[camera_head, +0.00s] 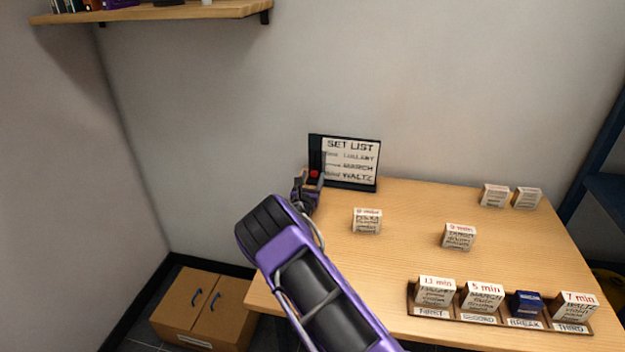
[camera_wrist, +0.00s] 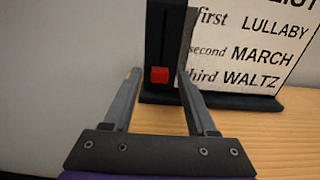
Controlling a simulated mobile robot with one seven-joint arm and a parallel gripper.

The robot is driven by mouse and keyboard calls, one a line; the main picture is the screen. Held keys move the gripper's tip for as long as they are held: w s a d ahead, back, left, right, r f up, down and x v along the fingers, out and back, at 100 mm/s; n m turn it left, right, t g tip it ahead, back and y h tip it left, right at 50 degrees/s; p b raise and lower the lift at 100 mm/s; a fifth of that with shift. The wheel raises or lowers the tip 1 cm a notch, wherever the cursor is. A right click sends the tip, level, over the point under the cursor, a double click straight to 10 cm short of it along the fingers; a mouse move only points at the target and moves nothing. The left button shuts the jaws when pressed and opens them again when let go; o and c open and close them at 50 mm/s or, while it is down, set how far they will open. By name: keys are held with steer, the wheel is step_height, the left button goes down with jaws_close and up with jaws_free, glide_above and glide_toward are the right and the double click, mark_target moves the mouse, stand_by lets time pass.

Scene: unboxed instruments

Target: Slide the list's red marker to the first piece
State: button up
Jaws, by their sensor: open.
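The set list board (camera_head: 350,160) stands upright at the back left of the table. It reads first LULLABY, second MARCH, third WALTZ; the list also shows in the wrist view (camera_wrist: 250,50). The red marker (camera_wrist: 159,75) sits low on the dark vertical track (camera_wrist: 165,30) left of the list, about level with the "third" line. It also shows in the head view (camera_head: 314,174). My gripper (camera_wrist: 157,73) is open, with one finger on each side of the marker in the picture. I cannot tell whether either finger touches it.
A tray (camera_head: 411,318) with labelled slots holds several blocks at the front right. Single blocks stand mid-table (camera_head: 367,221) and (camera_head: 459,237) and at the back right (camera_head: 494,195). The wall (camera_head: 230,130) is close behind the board. Bare tabletop (camera_head: 420,205) lies right of the board.

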steer(key=shift+w, duration=0.1)
jaws_close()
stand_by(0.3)
stand_by(1.1)
